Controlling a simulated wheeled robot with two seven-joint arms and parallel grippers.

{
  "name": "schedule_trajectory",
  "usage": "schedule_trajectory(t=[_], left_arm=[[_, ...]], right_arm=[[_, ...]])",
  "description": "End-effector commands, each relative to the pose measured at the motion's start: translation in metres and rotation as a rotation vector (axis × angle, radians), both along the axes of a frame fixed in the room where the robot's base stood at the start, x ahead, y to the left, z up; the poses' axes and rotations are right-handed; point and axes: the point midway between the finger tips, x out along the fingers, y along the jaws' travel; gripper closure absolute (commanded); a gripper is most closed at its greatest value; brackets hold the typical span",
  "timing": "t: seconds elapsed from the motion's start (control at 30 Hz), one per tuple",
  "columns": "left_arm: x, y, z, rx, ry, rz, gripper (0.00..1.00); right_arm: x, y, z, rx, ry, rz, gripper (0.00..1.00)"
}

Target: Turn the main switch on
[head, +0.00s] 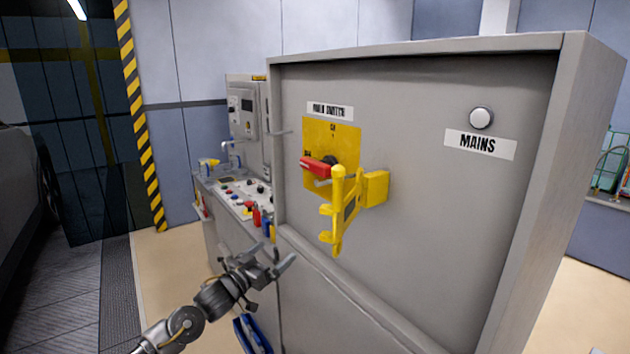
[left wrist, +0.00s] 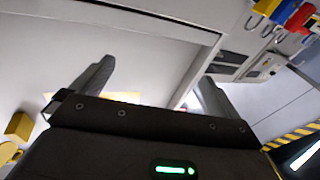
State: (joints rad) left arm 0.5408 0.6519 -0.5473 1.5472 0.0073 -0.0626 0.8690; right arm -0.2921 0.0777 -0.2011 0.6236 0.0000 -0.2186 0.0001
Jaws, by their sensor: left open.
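The main switch is a red handle (head: 317,167) on a yellow plate (head: 345,140) on the grey cabinet front, under a MAIN SWITCH label (head: 330,110). The handle lies roughly sideways, pointing left. A yellow hinged bar (head: 338,215) on a yellow bracket (head: 376,188) stands in front of the plate's lower right. My left gripper (head: 273,262) is open and empty, below and left of the switch, apart from it. In the left wrist view its two fingers (left wrist: 152,88) are spread wide with nothing held. My right gripper is out of view.
A white round lamp or button (head: 481,118) sits above the MAINS label (head: 480,144). A control console (head: 240,192) with coloured knobs stands left of the cabinet. A blue item (head: 252,335) shows below my left gripper. The floor left of the console is clear.

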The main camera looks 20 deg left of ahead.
Motion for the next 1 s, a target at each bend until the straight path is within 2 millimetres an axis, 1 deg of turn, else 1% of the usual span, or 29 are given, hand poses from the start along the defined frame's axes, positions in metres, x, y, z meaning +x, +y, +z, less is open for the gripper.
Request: schedule_trajectory(t=[0.03,0.07,0.1,0.2,0.3,0.4,0.5,0.63,0.77,1.0], left_arm=[[-0.004,-0.01,0.054,-0.013,-0.077,-0.056,0.0],[-0.009,-0.016,0.08,-0.024,-0.111,-0.089,0.0],[-0.017,-0.024,0.11,-0.038,-0.15,-0.13,0.0],[-0.038,-0.04,0.167,-0.06,-0.222,-0.218,0.0],[-0.055,-0.051,0.199,-0.073,-0.259,-0.276,0.0],[-0.063,-0.056,0.213,-0.079,-0.274,-0.305,0.0],[-0.065,-0.057,0.216,-0.081,-0.277,-0.31,0.0],[-0.06,-0.06,0.22,-0.082,-0.277,-0.309,0.0],[-0.047,-0.071,0.23,-0.084,-0.277,-0.31,0.0],[-0.015,-0.098,0.247,-0.083,-0.276,-0.308,0.0]], right_arm=[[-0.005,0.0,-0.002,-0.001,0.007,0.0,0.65],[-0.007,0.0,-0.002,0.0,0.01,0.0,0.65],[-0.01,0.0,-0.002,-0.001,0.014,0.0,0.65],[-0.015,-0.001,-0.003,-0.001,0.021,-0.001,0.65],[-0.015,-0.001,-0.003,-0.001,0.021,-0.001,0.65],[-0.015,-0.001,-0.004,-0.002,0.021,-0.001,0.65],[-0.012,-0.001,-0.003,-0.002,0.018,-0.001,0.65],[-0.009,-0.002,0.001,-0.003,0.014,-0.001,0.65],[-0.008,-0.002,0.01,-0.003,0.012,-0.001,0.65],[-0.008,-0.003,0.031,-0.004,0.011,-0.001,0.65]])
